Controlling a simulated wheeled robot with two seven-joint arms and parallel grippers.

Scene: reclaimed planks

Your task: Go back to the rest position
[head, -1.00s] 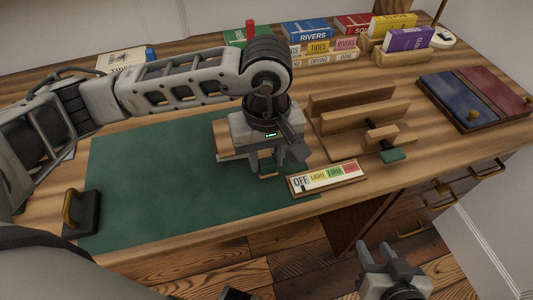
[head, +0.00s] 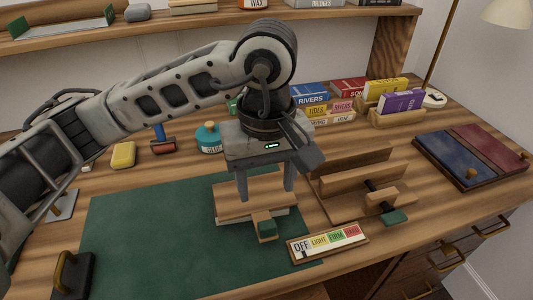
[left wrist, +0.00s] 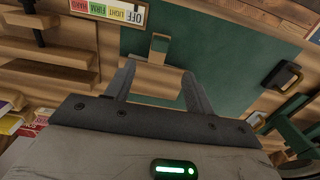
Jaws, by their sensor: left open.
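My left gripper (head: 266,196) is over the right part of the green mat, pointing down, with its two fingers apart and nothing between them. In the left wrist view the fingers (left wrist: 158,88) also stand apart. Beyond them is a wooden block (left wrist: 152,80) with a small tab (left wrist: 159,45). The gripper and arm hide part of the table behind. My right gripper is in neither current view.
The green mat (head: 140,235) is mostly bare on its left. A wooden stand (head: 350,180) and a label strip reading OFF, LIGHT, FIRM (head: 328,242) are close to the right. A glue pot (head: 209,138), books (head: 310,93) and a shelf (head: 200,22) are behind. A black handled block (head: 72,275) is front left.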

